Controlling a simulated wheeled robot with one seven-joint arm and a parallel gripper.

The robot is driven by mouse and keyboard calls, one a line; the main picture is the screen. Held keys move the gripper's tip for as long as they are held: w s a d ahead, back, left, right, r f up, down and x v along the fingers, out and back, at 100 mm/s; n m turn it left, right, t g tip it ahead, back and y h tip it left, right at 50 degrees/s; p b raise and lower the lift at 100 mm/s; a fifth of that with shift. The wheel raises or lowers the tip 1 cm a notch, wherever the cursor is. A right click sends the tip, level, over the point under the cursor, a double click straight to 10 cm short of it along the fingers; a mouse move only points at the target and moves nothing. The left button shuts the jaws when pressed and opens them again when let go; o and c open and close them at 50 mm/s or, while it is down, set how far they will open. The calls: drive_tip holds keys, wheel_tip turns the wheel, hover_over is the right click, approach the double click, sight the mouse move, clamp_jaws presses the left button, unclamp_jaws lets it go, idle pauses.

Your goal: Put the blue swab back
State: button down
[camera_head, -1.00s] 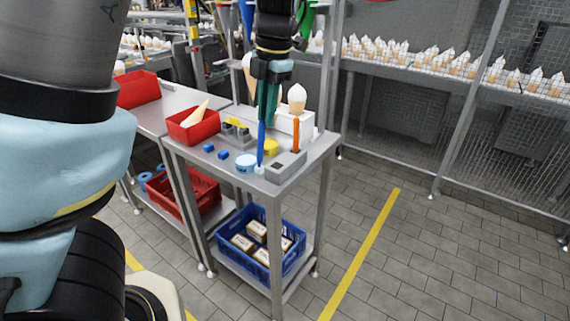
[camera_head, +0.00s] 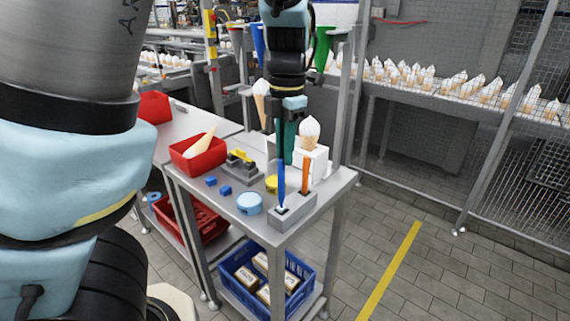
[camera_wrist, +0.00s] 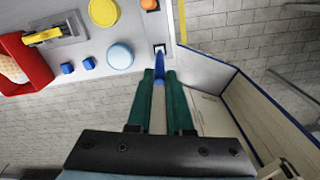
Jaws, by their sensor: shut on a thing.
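The blue swab (camera_head: 281,178) stands nearly upright in the head view, its upper part between the green fingers of my gripper (camera_head: 286,158). In the wrist view the fingers of my gripper (camera_wrist: 160,76) are closed around the blue swab (camera_wrist: 159,66). The swab's lower end is at the left square socket of the grey holder block (camera_head: 292,211); I cannot tell how deep it sits. The orange swab (camera_head: 305,176) stands in the holder's other socket. The holder also shows at the top of the wrist view (camera_wrist: 159,28).
On the steel table are a light-blue round tub (camera_head: 249,204), a yellow round piece (camera_head: 271,184), two small blue cubes, and a red bin (camera_head: 198,153) with a cone. A white stand (camera_head: 313,163) with an ice-cream cone (camera_head: 310,132) is close behind the holder.

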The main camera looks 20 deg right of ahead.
sight(284, 174)
drive_tip(key=shift+f, duration=1.6)
drive_tip(key=c, duration=0.8)
unclamp_jaws()
wheel_tip(284, 174, up, 12)
drive_tip(key=shift+w+a+f+m+t, duration=0.2)
drive_tip(key=shift+a+f+m, duration=1.95)
drive_tip(key=shift+a+m, duration=1.85)
drive_tip(key=shift+w+a+f+m+t, duration=0.15)
drive_tip(key=shift+a+f+m+t, duration=0.2)
drive_tip(key=shift+a+f+m, duration=2.8)
drive_tip(key=shift+w+a+f+m+t, duration=0.2)
drive_tip(key=shift+a+f+m, duration=1)
drive_tip(key=shift+a+m, duration=3.7)
